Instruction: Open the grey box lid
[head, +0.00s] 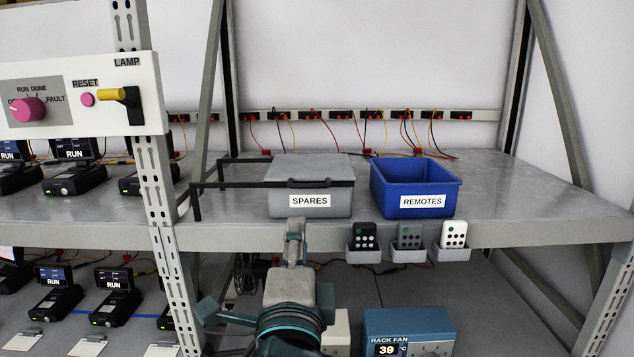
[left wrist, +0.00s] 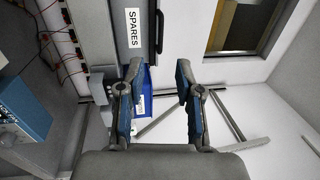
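The grey box (head: 280,206) with the SPARES label stands on the upper shelf. My left gripper (head: 296,230) is just below and in front of the box, near the shelf edge. Its fingers are spread in the left wrist view (left wrist: 157,75), with nothing between them. My right gripper is not in view.
A blue open REMOTES bin (head: 415,186) stands right of the box. Remotes in holders (head: 408,240) hang on the shelf's front edge. A dark bar frame (head: 230,184) stands left. A slotted post (head: 160,205) and switch panel (head: 75,95) are further left. Below sits the RACK FAN unit (head: 410,325).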

